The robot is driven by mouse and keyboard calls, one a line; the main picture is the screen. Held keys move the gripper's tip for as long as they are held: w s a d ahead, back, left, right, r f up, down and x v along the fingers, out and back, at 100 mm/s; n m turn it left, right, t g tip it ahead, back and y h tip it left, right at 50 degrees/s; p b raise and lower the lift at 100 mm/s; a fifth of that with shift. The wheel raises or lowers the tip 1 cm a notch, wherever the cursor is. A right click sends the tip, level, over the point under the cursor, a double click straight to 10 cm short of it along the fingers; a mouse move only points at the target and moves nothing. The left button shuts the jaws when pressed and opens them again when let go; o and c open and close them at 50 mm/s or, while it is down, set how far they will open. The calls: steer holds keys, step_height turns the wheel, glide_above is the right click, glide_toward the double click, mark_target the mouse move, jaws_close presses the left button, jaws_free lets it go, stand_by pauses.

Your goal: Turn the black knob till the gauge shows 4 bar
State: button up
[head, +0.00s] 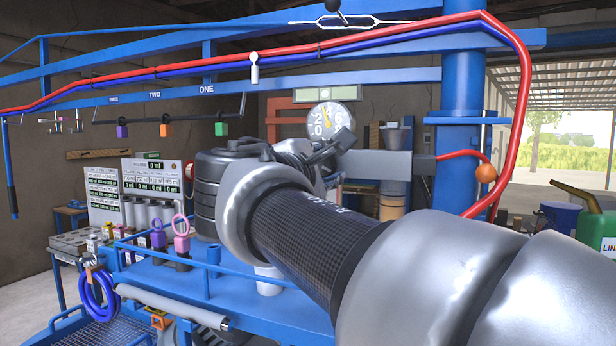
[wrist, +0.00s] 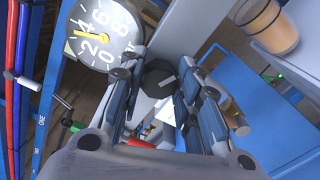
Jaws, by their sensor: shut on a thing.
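The round white gauge (wrist: 112,42) is at the upper left in the wrist view. The black knob (wrist: 158,76) is between the fingertips of my gripper (wrist: 155,82) in the wrist view. The fingers are shut on it from both sides. In the head view the knob is hidden behind my gripper.
A blue column (head: 460,110) with a red hose (head: 522,100) rises right of the gauge. A blue railing with cups and coloured tags stands lower left. An orange-filled cup (wrist: 268,28) is at the upper right in the wrist view. A green can (head: 597,230) is far right.

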stand_by(0.4)
steer(key=o, duration=1.1)
steer(key=shift+c, duration=0.2)
steer(key=v, duration=0.7)
steer(key=shift+s, duration=0.25)
